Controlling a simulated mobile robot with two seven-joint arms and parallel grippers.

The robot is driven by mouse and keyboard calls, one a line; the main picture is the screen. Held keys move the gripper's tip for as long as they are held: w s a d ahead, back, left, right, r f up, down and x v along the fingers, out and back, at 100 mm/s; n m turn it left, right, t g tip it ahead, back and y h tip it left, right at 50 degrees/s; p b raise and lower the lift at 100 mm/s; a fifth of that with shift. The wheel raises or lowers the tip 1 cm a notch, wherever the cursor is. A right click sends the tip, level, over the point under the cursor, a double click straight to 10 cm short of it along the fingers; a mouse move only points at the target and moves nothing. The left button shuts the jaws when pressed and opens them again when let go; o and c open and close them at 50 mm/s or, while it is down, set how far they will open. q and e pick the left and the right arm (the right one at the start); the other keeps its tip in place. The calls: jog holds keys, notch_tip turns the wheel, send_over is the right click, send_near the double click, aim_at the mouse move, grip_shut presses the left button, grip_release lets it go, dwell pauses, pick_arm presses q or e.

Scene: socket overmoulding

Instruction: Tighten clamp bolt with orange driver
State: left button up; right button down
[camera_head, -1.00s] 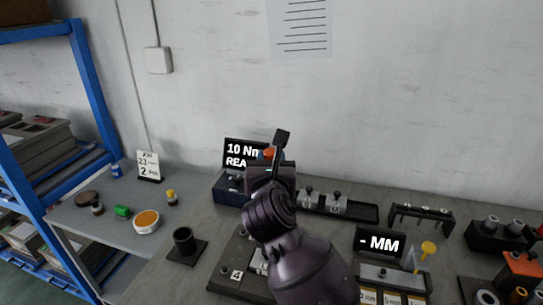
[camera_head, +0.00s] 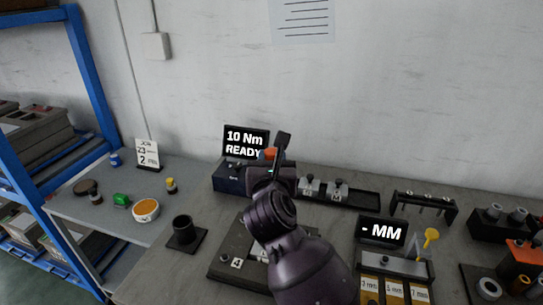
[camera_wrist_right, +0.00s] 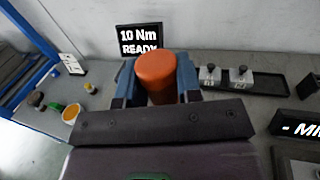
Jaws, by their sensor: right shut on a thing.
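My right gripper (camera_wrist_right: 157,82) is shut on the orange driver, whose orange rounded handle end (camera_wrist_right: 155,72) stands up between the two blue-grey fingers in the right wrist view. In the head view the right gripper (camera_head: 271,165) is seen from behind, and only a small bit of the driver's orange (camera_head: 269,154) shows past it. The driver's shaft and tip are hidden. A dark fixture plate (camera_head: 222,266) marked 4 lies on the table below, partly covered by my right arm. I cannot make out the clamp bolt. My left gripper is not in view.
A display (camera_head: 246,142) reading "10 Nm READY" stands behind the gripper. A black tray (camera_head: 364,199) with metal blocks is to its right, then a small rack (camera_head: 423,204) and a "- MM" display (camera_head: 382,232). A black cup (camera_head: 182,229) stands on the left.

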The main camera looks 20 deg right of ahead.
jog(key=shift+f+b, duration=0.75)
jog(key=shift+f, duration=0.8)
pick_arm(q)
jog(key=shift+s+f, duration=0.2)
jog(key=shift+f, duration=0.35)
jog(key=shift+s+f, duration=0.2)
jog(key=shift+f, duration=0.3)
pick_arm(e)
jog(key=shift+f, duration=0.15)
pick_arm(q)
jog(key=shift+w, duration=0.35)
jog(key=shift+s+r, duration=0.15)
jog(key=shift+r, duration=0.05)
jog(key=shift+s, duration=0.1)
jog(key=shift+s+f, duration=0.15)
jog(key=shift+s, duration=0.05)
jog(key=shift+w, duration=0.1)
